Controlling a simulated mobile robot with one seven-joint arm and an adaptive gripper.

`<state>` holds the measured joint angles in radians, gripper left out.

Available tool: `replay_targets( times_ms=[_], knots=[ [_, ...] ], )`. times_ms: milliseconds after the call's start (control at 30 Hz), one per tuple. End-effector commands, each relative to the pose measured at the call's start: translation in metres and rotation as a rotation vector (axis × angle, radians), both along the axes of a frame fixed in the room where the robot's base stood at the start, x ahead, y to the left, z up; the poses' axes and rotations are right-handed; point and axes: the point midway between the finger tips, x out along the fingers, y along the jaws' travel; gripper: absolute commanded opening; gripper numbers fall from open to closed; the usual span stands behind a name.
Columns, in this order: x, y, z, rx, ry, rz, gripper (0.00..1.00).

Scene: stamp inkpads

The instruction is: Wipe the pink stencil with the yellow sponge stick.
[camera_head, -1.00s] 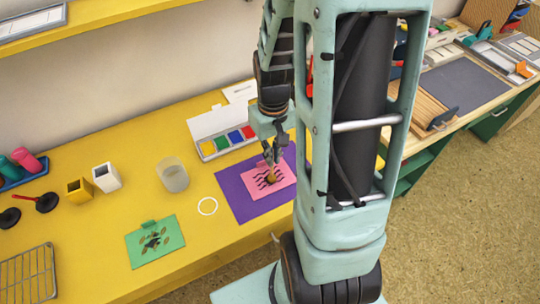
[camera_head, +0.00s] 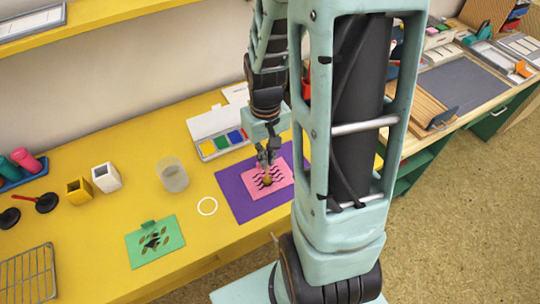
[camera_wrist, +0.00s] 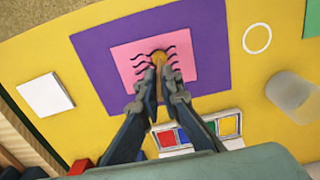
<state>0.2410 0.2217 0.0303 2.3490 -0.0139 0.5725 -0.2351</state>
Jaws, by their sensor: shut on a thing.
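The pink stencil (camera_head: 259,181) lies on a purple mat (camera_head: 231,191) on the yellow table; dark wavy lines cross it. In the wrist view the pink stencil (camera_wrist: 124,53) shows the wavy lines on both sides of the stick. My gripper (camera_head: 267,160) is over the stencil, pointing down, and shut on the yellow sponge stick (camera_head: 267,181). In the wrist view the stick's rounded yellow-brown end (camera_wrist: 159,57) shows just past my fingertips (camera_wrist: 160,74), over the middle of the stencil. The fingers hide most of the stick. I cannot tell whether its end touches the stencil.
An open ink box (camera_head: 222,141) with coloured pads stands behind the mat. A clear cup (camera_head: 173,177), a white ring (camera_head: 207,206) and a green stencil (camera_head: 155,242) are to the left. The table around the ring is clear.

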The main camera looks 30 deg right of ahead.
Motion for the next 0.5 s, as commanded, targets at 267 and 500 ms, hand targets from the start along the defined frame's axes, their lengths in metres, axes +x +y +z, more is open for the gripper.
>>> replay_targets(
  times_ms=[267, 500],
  knots=[
    [0.001, -0.008, 0.000, 0.000, -0.001, -0.003, 0.00],
    [0.001, -0.013, 0.000, -0.001, -0.001, -0.002, 0.00]
  ],
)
